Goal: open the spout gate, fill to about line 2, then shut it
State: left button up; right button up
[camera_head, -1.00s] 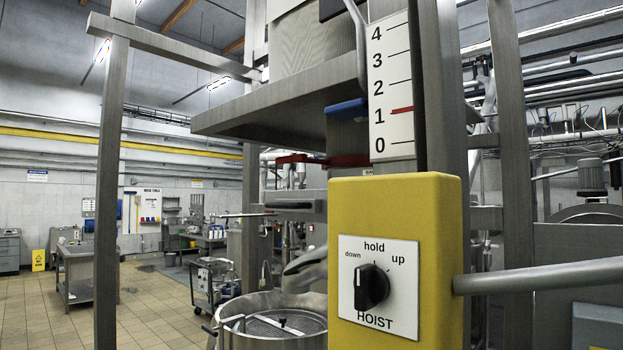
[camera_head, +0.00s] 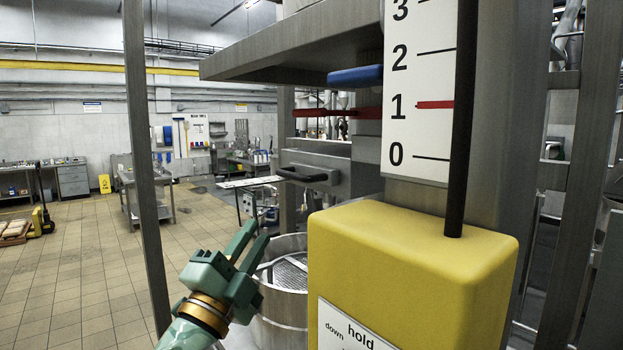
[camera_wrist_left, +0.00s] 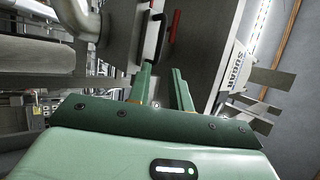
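The spout gate is a grey slide with a dark handle (camera_head: 308,176) below the hopper; the handle also shows in the left wrist view (camera_wrist_left: 155,38), ahead of the fingers. A steel vessel (camera_head: 282,312) with a grated top stands below it. The white scale (camera_head: 398,130) shows lines 0 to 3, with a red mark (camera_head: 435,105) at line 1. My left gripper (camera_head: 257,232) is below and left of the handle, apart from it, in front of the vessel. In the left wrist view its fingers (camera_wrist_left: 161,78) stand apart, empty. My right gripper is not in view.
A yellow hoist box (camera_head: 412,270) fills the right foreground. Blue (camera_head: 355,76) and red (camera_head: 325,112) bars sit by the scale. A steel post (camera_head: 147,170) stands left. A SUGAR label (camera_wrist_left: 240,65) shows in the left wrist view. Tiled floor lies open at left.

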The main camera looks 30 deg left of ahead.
aim_at(289, 178)
pick_arm(q)
jog(key=p+x, duration=0.5)
jog(key=x, duration=0.9)
jog(key=shift+a+r, duration=0.15)
jog(key=shift+r, duration=0.05)
jog(key=shift+w+r, duration=0.15)
jog(key=shift+w, duration=0.5)
jog(key=shift+s, duration=0.1)
grip_shut()
